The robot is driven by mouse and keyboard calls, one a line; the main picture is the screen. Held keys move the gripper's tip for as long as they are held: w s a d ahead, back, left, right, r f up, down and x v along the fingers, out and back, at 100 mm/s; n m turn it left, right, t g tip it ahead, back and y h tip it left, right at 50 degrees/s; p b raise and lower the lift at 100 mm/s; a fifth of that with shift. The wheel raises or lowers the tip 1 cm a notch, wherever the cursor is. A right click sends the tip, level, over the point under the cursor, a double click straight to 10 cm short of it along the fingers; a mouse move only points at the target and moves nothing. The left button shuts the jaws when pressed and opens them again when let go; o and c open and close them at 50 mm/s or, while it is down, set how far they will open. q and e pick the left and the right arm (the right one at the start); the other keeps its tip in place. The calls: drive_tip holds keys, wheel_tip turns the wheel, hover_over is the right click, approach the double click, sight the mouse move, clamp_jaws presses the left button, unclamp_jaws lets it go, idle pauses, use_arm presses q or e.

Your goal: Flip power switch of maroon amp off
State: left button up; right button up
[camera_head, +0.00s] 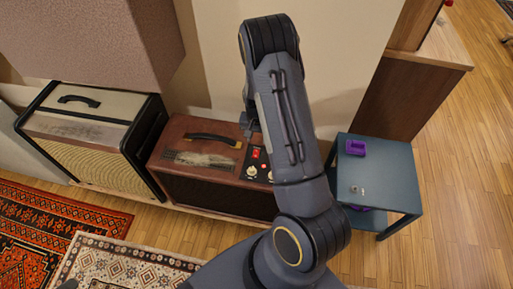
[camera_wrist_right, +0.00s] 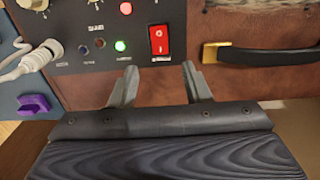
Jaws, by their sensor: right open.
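The maroon amp (camera_head: 178,152) stands against the wall in the head view, its control panel partly hidden by my right arm. In the right wrist view its black panel (camera_wrist_right: 80,60) fills the upper left. The red rocker power switch (camera_wrist_right: 158,40) sits on that panel, with a lit green light (camera_wrist_right: 120,45) beside it and a red light (camera_wrist_right: 126,8) above. My right gripper (camera_wrist_right: 160,66) is open and empty. Its two fingertips appear just below the switch in that view, one to either side; I cannot tell the remaining distance.
A cream amp (camera_head: 85,115) stands left of the maroon one. A blue-grey side table (camera_head: 385,175) with a purple object (camera_head: 355,147) stands to the right. A white cable plug (camera_wrist_right: 30,62) sticks out of the panel. The amp's handle (camera_wrist_right: 260,57) lies right of the switch.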

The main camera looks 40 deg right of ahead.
sight(256, 151)
wheel_tip(256, 151, down, 7)
drive_tip(key=shift+r, duration=0.2)
